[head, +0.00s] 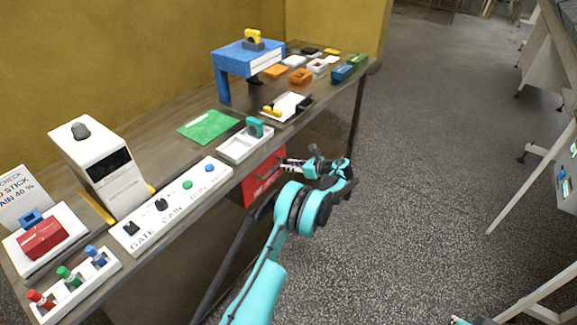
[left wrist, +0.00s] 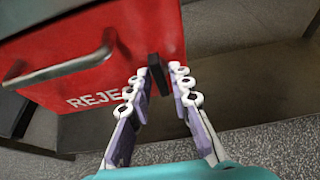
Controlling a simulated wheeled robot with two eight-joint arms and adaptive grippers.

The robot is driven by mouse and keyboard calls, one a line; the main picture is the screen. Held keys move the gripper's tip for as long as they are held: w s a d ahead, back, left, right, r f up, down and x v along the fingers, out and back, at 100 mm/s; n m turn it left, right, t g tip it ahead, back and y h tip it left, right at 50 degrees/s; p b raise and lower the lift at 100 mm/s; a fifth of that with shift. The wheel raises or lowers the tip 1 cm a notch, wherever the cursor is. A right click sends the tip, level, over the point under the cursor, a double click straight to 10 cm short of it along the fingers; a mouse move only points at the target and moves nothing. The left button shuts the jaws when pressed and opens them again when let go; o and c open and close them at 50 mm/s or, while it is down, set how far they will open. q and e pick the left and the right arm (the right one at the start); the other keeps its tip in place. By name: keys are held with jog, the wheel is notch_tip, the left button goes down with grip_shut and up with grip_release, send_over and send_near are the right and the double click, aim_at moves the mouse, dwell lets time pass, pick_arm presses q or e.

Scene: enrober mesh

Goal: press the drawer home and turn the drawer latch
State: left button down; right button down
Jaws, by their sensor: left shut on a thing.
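The red drawer (head: 262,178) is under the front edge of the workbench. Its front, lettered "REJE…", a metal bar handle (left wrist: 62,67) and part of its right side show in the left wrist view (left wrist: 150,30). The black drawer latch (left wrist: 157,68) is at the right of the drawer front and stands upright in this view. My left gripper (head: 284,163) is at the right of the drawer, with its fingers (left wrist: 158,82) closed around the latch. Whether the drawer is fully in, I cannot tell. My right gripper is out of view.
The bench top holds a white button panel (head: 172,206), a white tray (head: 245,145) with a teal part, a green sheet (head: 208,126) and a blue stand (head: 248,58). A dark bench leg (head: 357,112) stands beyond the drawer.

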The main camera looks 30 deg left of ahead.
pick_arm(q)
jog(key=c, duration=1.6)
grip_release()
jog(key=v, duration=1.2)
jog(key=shift+f, duration=0.1)
